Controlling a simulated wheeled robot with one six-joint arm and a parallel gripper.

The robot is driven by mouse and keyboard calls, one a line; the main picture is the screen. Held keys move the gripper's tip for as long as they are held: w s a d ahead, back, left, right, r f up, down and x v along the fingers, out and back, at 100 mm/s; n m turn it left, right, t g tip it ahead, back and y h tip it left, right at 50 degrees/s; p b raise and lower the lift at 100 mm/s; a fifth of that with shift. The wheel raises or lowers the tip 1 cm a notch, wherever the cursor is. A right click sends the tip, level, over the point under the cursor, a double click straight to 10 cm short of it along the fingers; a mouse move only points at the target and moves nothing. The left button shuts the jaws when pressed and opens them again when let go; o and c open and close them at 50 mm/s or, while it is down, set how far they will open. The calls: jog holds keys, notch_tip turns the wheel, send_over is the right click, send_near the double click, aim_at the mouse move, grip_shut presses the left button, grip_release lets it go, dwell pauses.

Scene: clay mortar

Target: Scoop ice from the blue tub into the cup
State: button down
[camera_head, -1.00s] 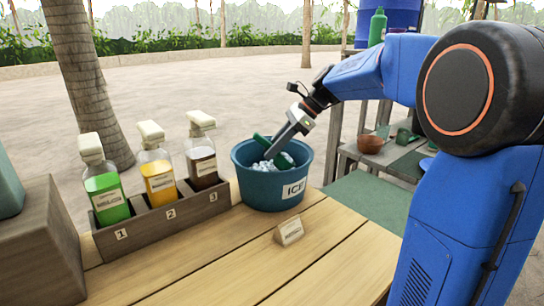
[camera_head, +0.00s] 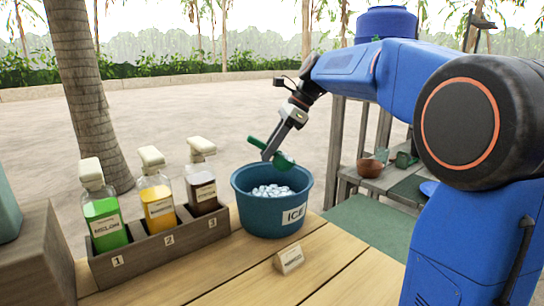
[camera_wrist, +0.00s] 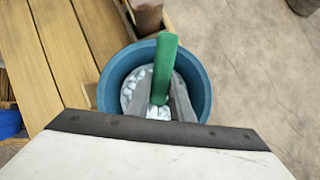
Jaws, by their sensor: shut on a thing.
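The blue tub (camera_head: 262,215), labelled ICE, stands on the wooden counter with white ice (camera_head: 272,191) inside. My gripper (camera_head: 270,152) is shut on the green scoop (camera_head: 285,161) and holds it tilted just above the tub, clear of the ice. Whether the scoop holds ice is hidden. In the wrist view the scoop's green handle (camera_wrist: 165,65) lies between my fingers, over the tub (camera_wrist: 108,88) and its ice (camera_wrist: 129,91). I cannot pick out the cup for sure; small vessels stand on the table behind.
A wooden rack (camera_head: 165,247) with green, yellow and brown bottles stands left of the tub. A small sign (camera_head: 289,259) stands in front of it. A brown bowl (camera_head: 370,168) sits on the back table to the right. The counter's front is clear.

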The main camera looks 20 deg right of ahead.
aim_at(260, 141)
jog(key=r+h, duration=0.1)
jog(key=a+r+h, duration=0.2)
jog(key=h, duration=0.1)
jog(key=shift+w+a+r+g, duration=0.15)
jog(key=shift+w+a+g, duration=0.1)
jog(key=shift+g, duration=0.15)
jog(key=shift+a+r+h, duration=0.15)
jog(key=shift+r+h, duration=0.25)
jog(key=shift+h, duration=0.3)
